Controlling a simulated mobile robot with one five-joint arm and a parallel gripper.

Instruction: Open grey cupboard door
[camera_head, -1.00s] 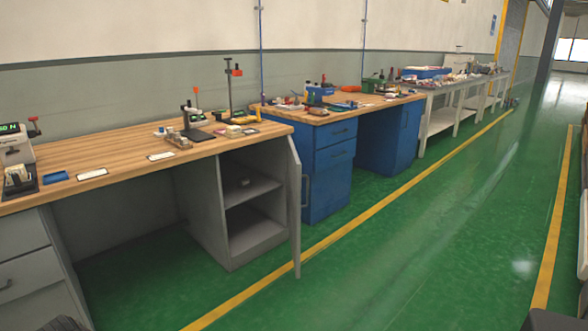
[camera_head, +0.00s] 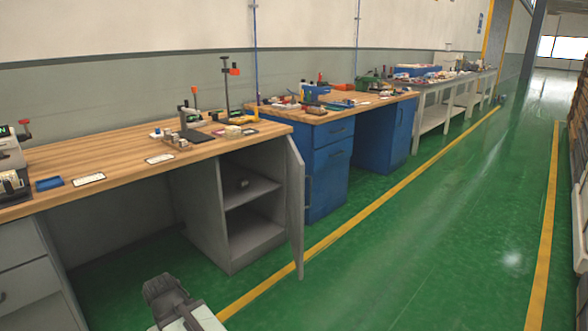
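The grey cupboard (camera_head: 211,215) stands under the right end of the wooden-topped workbench. Its grey door (camera_head: 295,203) stands wide open, swung out from the right side. Part of my arm with the dark end of my gripper (camera_head: 165,290) shows at the bottom, in front of the bench and well apart from the door. Its fingers are too unclear to tell open from shut.
The workbench top (camera_head: 110,160) carries tools and a small scale. Grey drawers (camera_head: 30,265) stand at the left. A blue bench (camera_head: 328,175) stands just beyond the open door. The green floor (camera_head: 420,240) to the right is clear, with yellow lines.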

